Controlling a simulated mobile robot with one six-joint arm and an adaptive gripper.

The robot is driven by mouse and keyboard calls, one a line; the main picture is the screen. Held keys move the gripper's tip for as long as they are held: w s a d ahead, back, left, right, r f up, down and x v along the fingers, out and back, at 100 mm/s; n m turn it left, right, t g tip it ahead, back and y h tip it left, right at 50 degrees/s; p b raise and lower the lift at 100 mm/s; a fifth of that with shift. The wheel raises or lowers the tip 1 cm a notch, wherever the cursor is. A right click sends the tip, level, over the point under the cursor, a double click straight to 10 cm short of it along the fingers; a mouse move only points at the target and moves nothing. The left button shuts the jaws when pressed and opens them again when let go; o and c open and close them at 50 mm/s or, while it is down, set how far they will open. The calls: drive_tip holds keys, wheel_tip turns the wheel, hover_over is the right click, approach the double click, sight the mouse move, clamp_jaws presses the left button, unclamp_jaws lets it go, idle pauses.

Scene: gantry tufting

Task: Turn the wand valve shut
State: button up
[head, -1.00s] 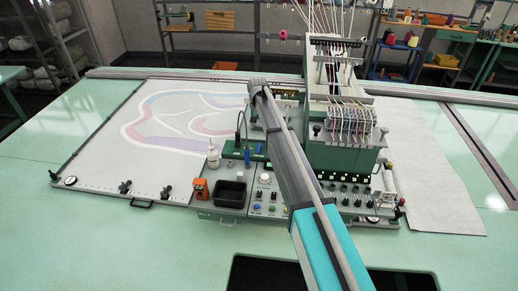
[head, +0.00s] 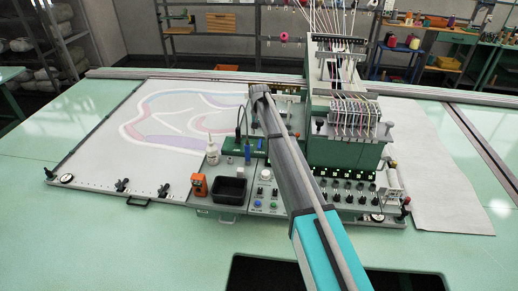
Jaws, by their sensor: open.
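My arm (head: 283,155) reaches up from the bottom edge and ends beside the tufting machine (head: 345,145). My gripper is not visible; the arm's far end hides whatever is beneath it. I cannot pick out the wand valve for certain. A dark upright wand-like part with a looping cable (head: 238,140) stands on a green strip left of the arm. A small blue upright part (head: 247,154) is just right of it, also left of the arm. The arm covers part of the panel behind it.
A white bottle (head: 212,152), an orange device (head: 197,187) and a black bin (head: 230,190) stand left of the arm. A control panel with several knobs (head: 345,192) lies to its right. The framed cloth (head: 100,150) spreads left.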

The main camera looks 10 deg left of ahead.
sight(259, 146)
drive_tip(key=shift+f+b, duration=3.55)
drive_tip(key=shift+f, duration=0.35)
drive_tip(key=shift+c, duration=0.2)
